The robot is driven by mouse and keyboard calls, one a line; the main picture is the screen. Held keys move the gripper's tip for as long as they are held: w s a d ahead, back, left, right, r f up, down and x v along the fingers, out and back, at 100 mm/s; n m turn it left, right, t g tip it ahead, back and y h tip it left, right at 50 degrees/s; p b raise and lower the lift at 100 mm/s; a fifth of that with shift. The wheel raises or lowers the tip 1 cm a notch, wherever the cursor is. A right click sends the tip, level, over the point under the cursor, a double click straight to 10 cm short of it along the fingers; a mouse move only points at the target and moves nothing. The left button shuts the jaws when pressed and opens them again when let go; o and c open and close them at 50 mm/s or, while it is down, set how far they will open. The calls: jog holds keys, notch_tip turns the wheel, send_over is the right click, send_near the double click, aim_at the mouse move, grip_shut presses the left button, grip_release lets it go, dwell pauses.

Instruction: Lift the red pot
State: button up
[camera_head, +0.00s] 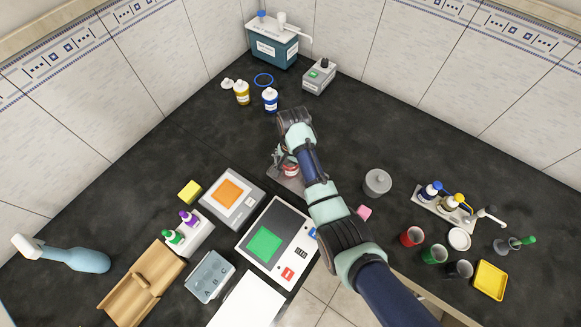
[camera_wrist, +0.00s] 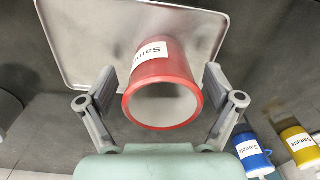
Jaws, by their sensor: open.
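The red pot (camera_wrist: 158,78) has a white "Sample" label and an open, pale inside facing the wrist camera. It is over a grey metal tray (camera_wrist: 85,40). In the head view the red pot (camera_head: 291,170) is partly hidden by my arm, over the tray (camera_head: 291,184). My gripper (camera_wrist: 160,84) is open, with one finger on each side of the pot. A gap shows on the left; I cannot tell whether the right finger touches it.
A red cup (camera_head: 411,236) stands apart at the right. A scale with an orange panel (camera_head: 229,194) and a device with a green screen (camera_head: 264,243) are near the tray. A grey lidded pot (camera_head: 377,182) stands right of my arm. Blue (camera_head: 270,100) and yellow (camera_head: 242,93) bottles stand behind.

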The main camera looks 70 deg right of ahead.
jog(key=shift+d+f, duration=0.1)
jog(key=shift+f, duration=0.35)
jog(key=c, duration=1.4)
jog(key=shift+r, duration=0.1)
jog(key=shift+c, duration=0.2)
notch_tip(320, 180, up, 20)
jog(key=p, duration=0.9)
jog(key=shift+r+p, duration=0.15)
jog(key=shift+p, duration=0.7)
jog(key=shift+w+f, duration=0.1)
jog(key=shift+f, duration=0.1)
